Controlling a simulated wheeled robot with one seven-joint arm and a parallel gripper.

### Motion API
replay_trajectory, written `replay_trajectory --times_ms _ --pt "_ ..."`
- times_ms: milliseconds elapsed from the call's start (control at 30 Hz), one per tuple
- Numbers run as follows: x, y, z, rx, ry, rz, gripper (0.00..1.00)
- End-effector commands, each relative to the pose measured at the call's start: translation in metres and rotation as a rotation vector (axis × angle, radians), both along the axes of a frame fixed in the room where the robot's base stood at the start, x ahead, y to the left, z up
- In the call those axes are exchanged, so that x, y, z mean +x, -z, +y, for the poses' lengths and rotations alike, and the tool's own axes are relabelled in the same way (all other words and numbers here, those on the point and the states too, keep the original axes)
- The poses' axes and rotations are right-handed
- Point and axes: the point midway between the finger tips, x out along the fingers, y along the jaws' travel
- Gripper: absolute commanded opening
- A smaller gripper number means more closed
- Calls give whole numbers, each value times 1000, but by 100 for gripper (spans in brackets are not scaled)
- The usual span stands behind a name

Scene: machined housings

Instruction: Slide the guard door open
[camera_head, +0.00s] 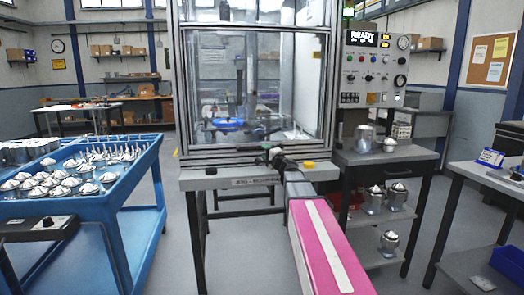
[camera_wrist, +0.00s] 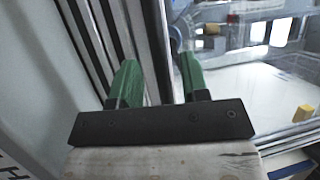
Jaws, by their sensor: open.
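The guard door (camera_head: 222,90) is a clear panel in a grey metal frame on the front of the machine enclosure. It appears closed across the front in the head view. In the wrist view, clear glazing (camera_wrist: 245,85) fills the right side, and upright metal frame bars (camera_wrist: 152,40) run up the middle and left. My gripper (camera_head: 268,152) is at the lower front of the enclosure. Its green fingers show in the wrist view (camera_wrist: 158,75), apart, with a frame bar behind the gap. I cannot tell whether a handle lies between them or whether they touch the door.
A control panel (camera_head: 372,70) reading READY stands right of the enclosure, above a grey bench (camera_head: 385,155) with metal housings. A blue cart (camera_head: 120,190) with parts is at left. A yellow block (camera_head: 308,165) lies on the machine's ledge. Floor is clear between cart and machine.

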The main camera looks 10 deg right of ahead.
Motion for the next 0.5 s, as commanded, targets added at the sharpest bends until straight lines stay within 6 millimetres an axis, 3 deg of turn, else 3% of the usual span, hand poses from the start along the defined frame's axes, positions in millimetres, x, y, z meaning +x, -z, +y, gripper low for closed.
replay_trajectory --times_ms 33,200,500 --pt "12 -2 3 0 -1 0 42" --pt "29 -5 12 0 -1 0 42" --pt "31 -6 13 0 0 0 42"
